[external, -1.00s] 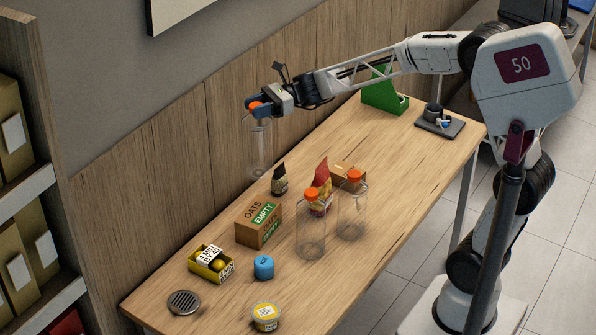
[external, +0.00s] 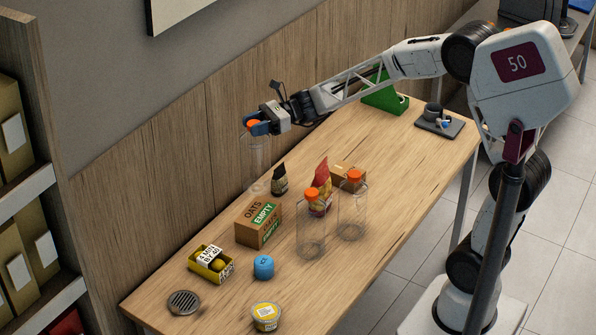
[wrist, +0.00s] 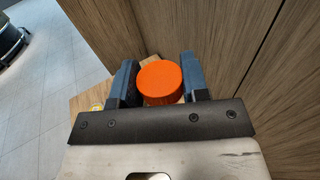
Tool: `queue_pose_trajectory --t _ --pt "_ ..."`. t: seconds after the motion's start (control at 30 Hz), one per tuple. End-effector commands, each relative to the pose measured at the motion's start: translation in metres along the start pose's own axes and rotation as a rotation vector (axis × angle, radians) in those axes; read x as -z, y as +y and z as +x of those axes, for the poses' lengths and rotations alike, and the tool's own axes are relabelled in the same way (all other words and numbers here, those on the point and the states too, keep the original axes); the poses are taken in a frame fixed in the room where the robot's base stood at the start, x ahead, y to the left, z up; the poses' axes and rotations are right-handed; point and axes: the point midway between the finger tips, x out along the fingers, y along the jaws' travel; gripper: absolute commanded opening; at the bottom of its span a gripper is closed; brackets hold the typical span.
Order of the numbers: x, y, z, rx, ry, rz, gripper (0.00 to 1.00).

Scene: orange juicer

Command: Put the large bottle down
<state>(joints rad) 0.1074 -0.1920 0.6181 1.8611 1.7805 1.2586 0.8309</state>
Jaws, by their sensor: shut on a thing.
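My gripper (external: 257,127) is shut on the orange cap of a clear bottle (external: 256,165) near the wall at the table's back edge. The bottle hangs upright below the fingers. Its base is close to the tabletop, and I cannot tell whether it touches. In the wrist view the orange cap (wrist: 160,82) sits between the two dark fingers and hides the bottle's body. Two other clear bottles with orange caps, a front one (external: 311,230) and one to its right (external: 352,212), stand on the table (external: 390,185).
A small dark pouch (external: 279,180) stands just right of the held bottle. An oats box (external: 258,225), yellow box (external: 211,264), blue item (external: 263,267), red bag (external: 321,182) and small carton (external: 347,176) are nearby. The wooden wall (external: 185,150) is close behind.

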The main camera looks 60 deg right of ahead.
Motion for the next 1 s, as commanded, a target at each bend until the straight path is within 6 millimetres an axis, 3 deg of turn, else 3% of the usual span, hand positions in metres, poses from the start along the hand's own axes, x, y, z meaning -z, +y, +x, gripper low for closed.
queue_pose_trajectory --t 0.33,0.83,1.0 --pt "0.045 0.000 0.002 0.000 0.000 0.002 0.07" --pt "0.054 0.000 0.003 0.000 0.000 0.000 0.07" --pt "0.070 0.000 0.004 0.000 0.001 0.003 0.07"
